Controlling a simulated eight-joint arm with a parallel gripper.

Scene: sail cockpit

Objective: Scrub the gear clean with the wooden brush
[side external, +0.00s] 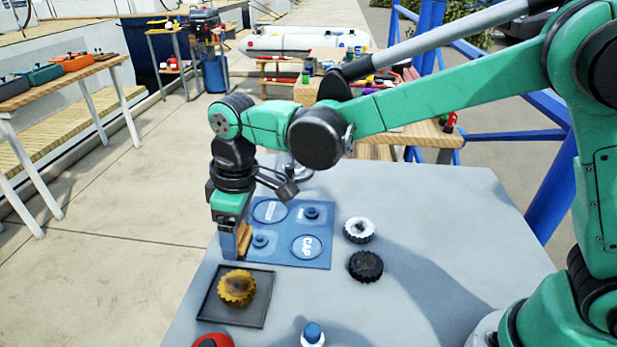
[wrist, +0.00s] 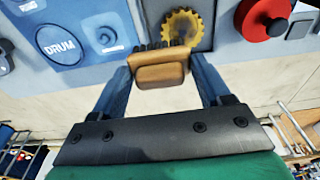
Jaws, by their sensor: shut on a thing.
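The gear (side external: 237,287) is golden yellow with dark smudges on its face. It lies in a shallow dark square tray (side external: 262,313) near the table's front left. In the wrist view the gear (wrist: 183,27) shows just beyond the brush. The wooden brush (side external: 244,240) is held upright above the table, behind the tray. My gripper (wrist: 160,75) is shut on the brush (wrist: 160,72), one blue finger on each side, with dark bristles facing the gear side. The wrist view does not clearly show whether the bristles touch the gear; in the side view they look apart.
A blue mat (side external: 318,262) with labelled circles and small blue parts lies behind the tray. A white-topped gear (side external: 359,230) and a black gear (side external: 366,266) stand right of it. A red round item (side external: 213,341) and a blue-capped bottle (side external: 312,334) are at the front. The table's right side is clear.

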